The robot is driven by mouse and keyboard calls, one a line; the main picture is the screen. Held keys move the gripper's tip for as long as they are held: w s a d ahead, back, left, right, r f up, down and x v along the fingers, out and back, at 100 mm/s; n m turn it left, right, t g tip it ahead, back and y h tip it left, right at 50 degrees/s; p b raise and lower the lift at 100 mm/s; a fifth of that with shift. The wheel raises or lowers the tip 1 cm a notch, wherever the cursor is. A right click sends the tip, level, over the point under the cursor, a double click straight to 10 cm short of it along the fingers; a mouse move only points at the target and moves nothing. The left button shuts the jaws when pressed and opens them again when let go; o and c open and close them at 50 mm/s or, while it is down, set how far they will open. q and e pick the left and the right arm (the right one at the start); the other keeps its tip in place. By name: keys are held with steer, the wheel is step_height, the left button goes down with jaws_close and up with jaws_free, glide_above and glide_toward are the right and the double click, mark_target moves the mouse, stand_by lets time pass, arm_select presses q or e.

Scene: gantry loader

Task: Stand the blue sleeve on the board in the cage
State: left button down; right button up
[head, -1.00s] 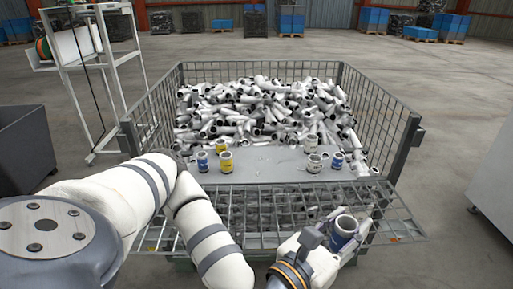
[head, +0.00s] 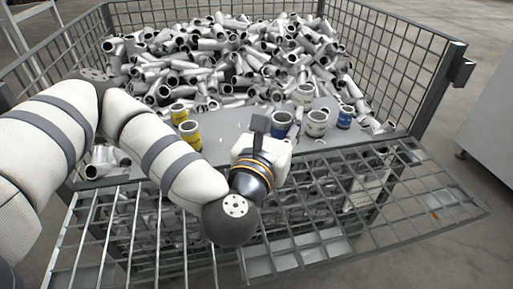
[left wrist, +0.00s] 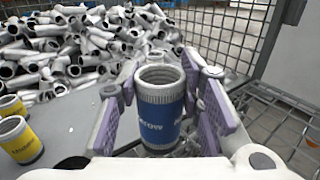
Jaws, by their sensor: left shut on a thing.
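The held blue sleeve (head: 281,124) is an upright cup-like tube with a white rim. My left gripper (head: 268,140) is shut on it over the grey board (head: 228,122) in the cage. In the left wrist view the sleeve (left wrist: 160,112) stands between the purple finger pads. Whether its base touches the board is hard to tell. My right gripper is not in view.
Two yellow sleeves, one farther (head: 179,113) and one nearer (head: 190,135), stand on the board's left part. A heap of grey pipe fittings (head: 215,60) fills the cage behind. The folded-down mesh gate (head: 390,215) lies in front; mesh walls (head: 395,50) rise at the sides.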

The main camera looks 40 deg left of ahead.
arm_select(q)
steer(key=w+a+f+n+y+b, duration=0.1)
steer(key=w+a+f+y+b, duration=0.1)
steer(key=w+a+b, duration=0.6)
steer(key=shift+g, duration=0.3)
steer(key=a+f, duration=0.2)
steer(key=f, duration=0.1)
steer(key=w+a+f, duration=0.1)
steer(key=f, duration=0.2)
steer(key=w+a+f+p, duration=0.1)
steer(key=a+f, duration=0.1)
steer(key=f, duration=0.1)
steer(key=shift+w+a, duration=0.2)
steer(key=shift+a, duration=0.1)
steer(key=shift+r, duration=0.2)
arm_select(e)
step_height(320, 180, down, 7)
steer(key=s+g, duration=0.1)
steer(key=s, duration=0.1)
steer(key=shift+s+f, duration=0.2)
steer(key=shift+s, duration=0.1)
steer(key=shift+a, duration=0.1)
